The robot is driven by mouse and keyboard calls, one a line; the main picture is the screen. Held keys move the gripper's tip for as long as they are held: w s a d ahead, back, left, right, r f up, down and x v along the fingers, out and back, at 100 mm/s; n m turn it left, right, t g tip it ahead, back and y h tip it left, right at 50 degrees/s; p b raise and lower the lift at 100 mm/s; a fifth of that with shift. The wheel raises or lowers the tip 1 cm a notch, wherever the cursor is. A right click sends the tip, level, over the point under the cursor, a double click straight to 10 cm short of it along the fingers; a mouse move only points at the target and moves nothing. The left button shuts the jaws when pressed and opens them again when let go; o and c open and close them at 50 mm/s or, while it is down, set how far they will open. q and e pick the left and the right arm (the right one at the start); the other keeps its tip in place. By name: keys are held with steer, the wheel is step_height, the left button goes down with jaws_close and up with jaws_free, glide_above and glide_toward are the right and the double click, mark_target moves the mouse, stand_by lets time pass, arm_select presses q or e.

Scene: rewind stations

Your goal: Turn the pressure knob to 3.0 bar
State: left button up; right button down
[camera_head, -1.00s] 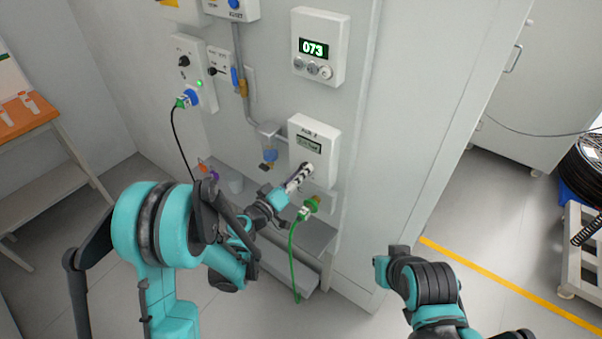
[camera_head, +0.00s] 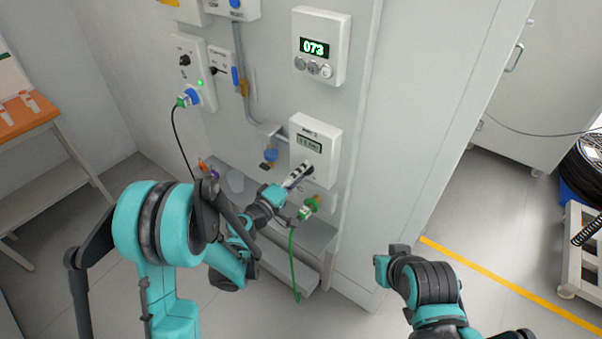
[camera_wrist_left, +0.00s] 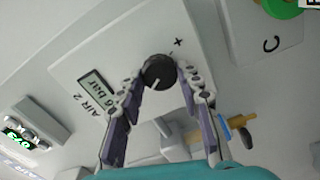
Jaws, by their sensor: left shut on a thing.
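The pressure knob is a round black dial (camera_wrist_left: 159,72) with a pale pointer line, on the white AIR 2 box. In the head view the box (camera_head: 326,133) hangs on the grey cabinet wall, its small display (camera_head: 308,143) too small to read. In the left wrist view the display (camera_wrist_left: 95,92) is partly hidden by a finger and ends in "bar". My left gripper (camera_wrist_left: 158,80) is shut on the knob, one finger on each side; in the head view (camera_head: 303,170) it covers the knob.
A box reading 073 (camera_head: 321,46) hangs above. A green hose with its connector (camera_head: 308,207) hangs just below the AIR 2 box. A ledge (camera_head: 314,232) runs underneath.

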arm_select(q)
steer(key=shift+n, duration=0.7)
steer(key=o, duration=1.2)
steer(key=shift+w, duration=0.1)
steer(key=shift+c, duration=0.2)
steer(key=shift+r, duration=0.1)
